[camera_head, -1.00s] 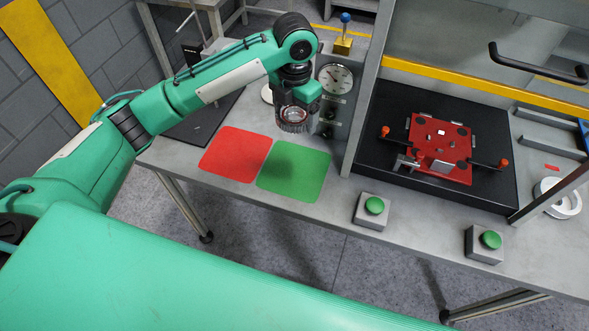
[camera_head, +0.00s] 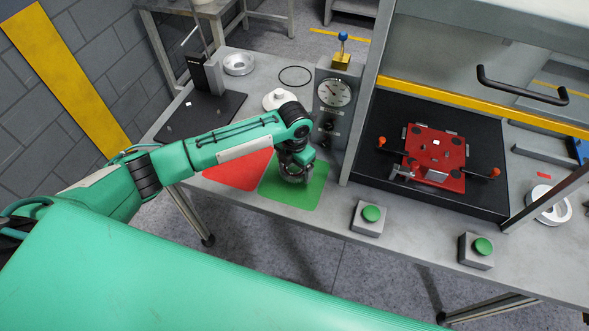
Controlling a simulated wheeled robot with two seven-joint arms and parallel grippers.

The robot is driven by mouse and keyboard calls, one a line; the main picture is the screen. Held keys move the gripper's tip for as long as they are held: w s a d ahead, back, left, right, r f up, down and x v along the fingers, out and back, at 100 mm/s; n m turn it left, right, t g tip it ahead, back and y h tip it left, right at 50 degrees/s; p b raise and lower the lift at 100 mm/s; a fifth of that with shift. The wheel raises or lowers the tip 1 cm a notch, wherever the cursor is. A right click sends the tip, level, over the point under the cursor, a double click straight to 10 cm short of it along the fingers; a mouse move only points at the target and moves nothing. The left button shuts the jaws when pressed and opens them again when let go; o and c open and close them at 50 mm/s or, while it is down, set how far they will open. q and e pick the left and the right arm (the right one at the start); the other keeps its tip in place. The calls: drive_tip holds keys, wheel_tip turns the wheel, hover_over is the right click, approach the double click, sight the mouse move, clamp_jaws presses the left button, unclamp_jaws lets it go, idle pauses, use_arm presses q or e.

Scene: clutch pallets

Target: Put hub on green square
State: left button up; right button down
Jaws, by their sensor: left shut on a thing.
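My left gripper (camera_head: 294,174) is at the upper part of the green square (camera_head: 308,190), pointing down. It is shut on the hub (camera_head: 293,178), a round metallic part mostly hidden by the gripper and wrist. The hub is low over the green square; I cannot tell whether it touches the surface. The red square (camera_head: 238,172) lies just left of the green one, partly covered by my left arm. My right gripper is not in view.
A gauge box (camera_head: 334,92) stands close behind the green square. A white round part (camera_head: 279,99) and a black plate (camera_head: 201,115) lie behind my arm. Two green buttons (camera_head: 371,214) (camera_head: 483,246) sit at the front right. A red fixture plate (camera_head: 435,155) lies inside the frame.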

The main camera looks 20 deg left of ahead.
sight(294, 169)
use_arm(q)
wheel_tip(294, 169, down, 2)
drive_tip(key=shift+f, duration=0.35)
drive_tip(key=shift+f, duration=0.1)
drive_tip(key=o, duration=1.3)
drive_tip(key=shift+f, duration=0.1)
drive_tip(key=shift+o, duration=0.2)
drive_tip(key=shift+r, duration=0.5)
wheel_tip(294, 169, up, 10)
drive_tip(key=shift+r+b, duration=0.25)
drive_tip(key=shift+b, duration=0.95)
drive_tip(key=shift+r, duration=0.45)
